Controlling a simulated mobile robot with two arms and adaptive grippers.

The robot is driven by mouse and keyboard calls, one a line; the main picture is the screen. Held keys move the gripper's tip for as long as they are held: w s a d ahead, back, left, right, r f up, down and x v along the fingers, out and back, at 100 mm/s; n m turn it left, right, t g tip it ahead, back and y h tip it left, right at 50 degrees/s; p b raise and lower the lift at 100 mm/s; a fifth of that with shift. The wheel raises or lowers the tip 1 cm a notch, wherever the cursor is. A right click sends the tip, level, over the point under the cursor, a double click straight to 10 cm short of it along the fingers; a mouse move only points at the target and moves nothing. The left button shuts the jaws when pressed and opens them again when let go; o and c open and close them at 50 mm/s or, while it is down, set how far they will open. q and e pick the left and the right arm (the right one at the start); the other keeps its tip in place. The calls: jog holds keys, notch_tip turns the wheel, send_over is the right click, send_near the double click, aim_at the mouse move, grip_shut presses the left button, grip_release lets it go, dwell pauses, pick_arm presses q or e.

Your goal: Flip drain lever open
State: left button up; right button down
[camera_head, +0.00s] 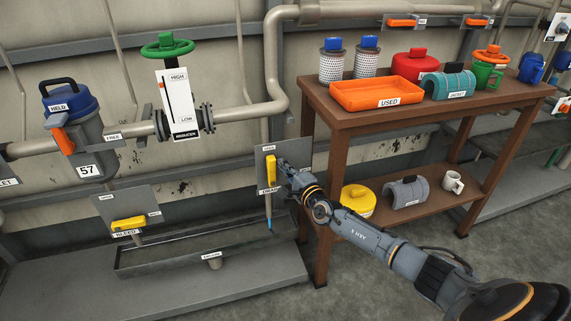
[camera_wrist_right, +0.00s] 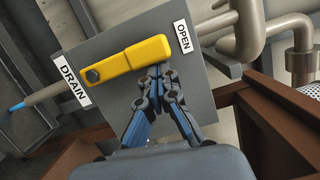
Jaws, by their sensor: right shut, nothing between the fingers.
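The yellow drain lever (camera_head: 271,172) is on a grey plate (camera_head: 293,155) left of the wooden shelf. It stands upright in the head view, above the DRAIN label. In the right wrist view the lever (camera_wrist_right: 140,56) runs from its bolt, by the DRAIN label (camera_wrist_right: 73,83), toward the OPEN label (camera_wrist_right: 183,37). My right gripper (camera_head: 282,163) is at the lever's right side. In the wrist view its fingertips (camera_wrist_right: 160,72) are together at the lever's edge, close or touching; I cannot tell which. They hold nothing. My left gripper is out of view.
A pipe with a blue tip (camera_head: 269,226) hangs below the plate over a grey trough (camera_head: 140,263). A yellow BLEED lever (camera_head: 128,223) is at lower left. The wooden shelf (camera_head: 318,190), right of the plate, holds several items and stands close behind my right arm.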

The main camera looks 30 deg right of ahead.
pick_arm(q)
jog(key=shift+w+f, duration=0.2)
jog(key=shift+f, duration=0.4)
pick_arm(e)
jog(key=shift+a, duration=0.1)
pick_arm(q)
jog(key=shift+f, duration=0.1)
pick_arm(e)
jog(key=shift+d, duration=0.25)
jog(key=d+b, duration=0.3)
jog(key=shift+s+d+f, duration=0.2)
jog(key=shift+s+f, duration=0.05)
jog(key=shift+s, duration=0.1)
pick_arm(q)
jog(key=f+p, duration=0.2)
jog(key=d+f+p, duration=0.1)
jog(key=p, duration=0.1)
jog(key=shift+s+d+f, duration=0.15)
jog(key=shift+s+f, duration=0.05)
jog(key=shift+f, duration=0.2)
pick_arm(e)
jog(key=s, duration=1)
jog(key=shift+r, duration=0.25)
